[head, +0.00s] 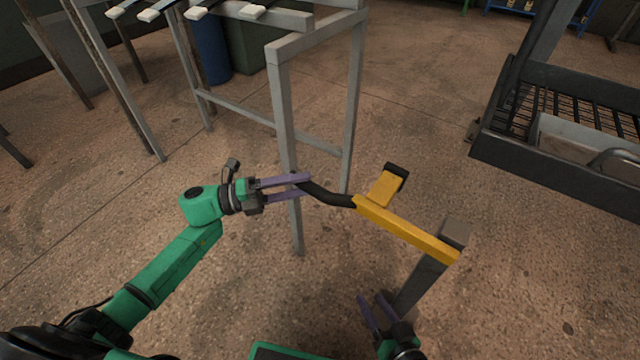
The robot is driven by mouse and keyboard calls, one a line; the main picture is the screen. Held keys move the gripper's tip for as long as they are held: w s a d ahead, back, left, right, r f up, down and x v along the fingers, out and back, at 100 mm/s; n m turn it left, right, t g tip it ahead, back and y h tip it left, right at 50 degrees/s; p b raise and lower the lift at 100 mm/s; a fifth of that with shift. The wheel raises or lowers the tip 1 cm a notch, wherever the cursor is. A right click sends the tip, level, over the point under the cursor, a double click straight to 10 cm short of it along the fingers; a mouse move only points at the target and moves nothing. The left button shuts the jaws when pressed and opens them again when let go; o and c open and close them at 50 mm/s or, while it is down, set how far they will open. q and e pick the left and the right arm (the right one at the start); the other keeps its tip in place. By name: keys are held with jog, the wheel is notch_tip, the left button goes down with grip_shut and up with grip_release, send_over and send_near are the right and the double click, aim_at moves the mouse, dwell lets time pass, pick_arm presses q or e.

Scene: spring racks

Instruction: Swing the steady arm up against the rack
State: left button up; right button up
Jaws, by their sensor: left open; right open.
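The steady arm (405,228) is a yellow bar joined at its right end to the top of a short grey post (428,275). A yellow stub with a black pad (388,186) sticks up from it. Its bent black handle (328,195) points left, toward the grey rack (283,120); the bar stands out from the rack at an angle. My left gripper (307,185) is open, its purple fingers at the handle's tip, one on each side; I cannot tell whether they touch it. My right gripper (370,298) is open and empty, low beside the post.
A black cart with a wire mesh deck (560,170) stands at the right. White-tipped bars (205,10) lie across the rack's top at upper left. A blue barrel (210,50) stands behind the rack.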

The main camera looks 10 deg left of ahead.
pick_arm(q)
jog(key=x, duration=0.4)
jog(key=shift+w+d, duration=0.2)
jog(key=shift+d, duration=0.15)
grip_shut()
dwell(1.0)
